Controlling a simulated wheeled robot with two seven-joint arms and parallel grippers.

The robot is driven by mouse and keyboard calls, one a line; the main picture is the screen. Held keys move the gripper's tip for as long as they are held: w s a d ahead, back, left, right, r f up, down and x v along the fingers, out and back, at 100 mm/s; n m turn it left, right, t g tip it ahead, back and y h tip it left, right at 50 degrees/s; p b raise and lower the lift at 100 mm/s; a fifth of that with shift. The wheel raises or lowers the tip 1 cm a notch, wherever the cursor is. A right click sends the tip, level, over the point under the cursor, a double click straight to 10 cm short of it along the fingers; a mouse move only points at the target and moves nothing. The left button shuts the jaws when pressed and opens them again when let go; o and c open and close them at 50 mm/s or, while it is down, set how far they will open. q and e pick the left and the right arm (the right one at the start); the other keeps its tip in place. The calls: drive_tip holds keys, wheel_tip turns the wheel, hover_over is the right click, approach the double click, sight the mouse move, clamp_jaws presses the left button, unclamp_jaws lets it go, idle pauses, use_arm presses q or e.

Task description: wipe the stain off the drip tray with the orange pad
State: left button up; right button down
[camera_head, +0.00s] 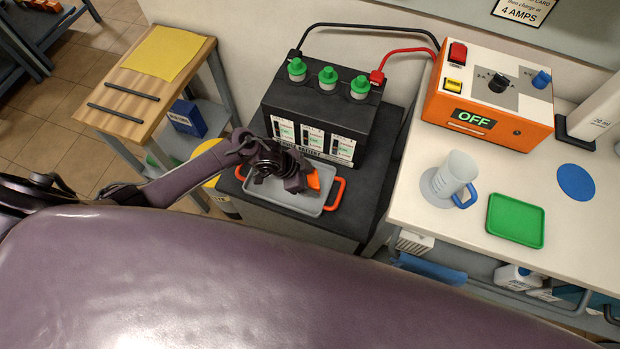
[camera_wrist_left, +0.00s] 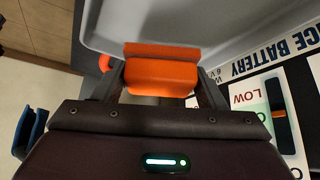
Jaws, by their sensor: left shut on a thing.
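The grey drip tray (camera_head: 288,203) with orange handles sits in front of the black battery, on the dark stand. My left gripper (camera_head: 301,184) is over the tray and shut on the orange pad (camera_head: 314,181). In the left wrist view the pad (camera_wrist_left: 162,72) sits between the two fingers of my left gripper (camera_wrist_left: 160,80), with the grey tray (camera_wrist_left: 215,25) just beyond it. I cannot tell whether the pad touches the tray. No stain shows on the visible part of the tray; my gripper hides part of it. My right gripper is not in view.
The black battery (camera_head: 316,116) with green caps stands right behind the tray. Black and red cables run to the orange charger (camera_head: 490,92). A clear jug (camera_head: 452,178) and a green tray (camera_head: 515,220) are on the right bench. A wooden table (camera_head: 150,85) stands at the left.

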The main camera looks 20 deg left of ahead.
use_arm(q)
drive_tip(key=shift+r+p, duration=0.55)
drive_tip(key=shift+r, duration=0.4)
wheel_tip(320, 180, up, 3)
drive_tip(key=p, duration=0.3)
drive_tip(key=shift+r, duration=0.1)
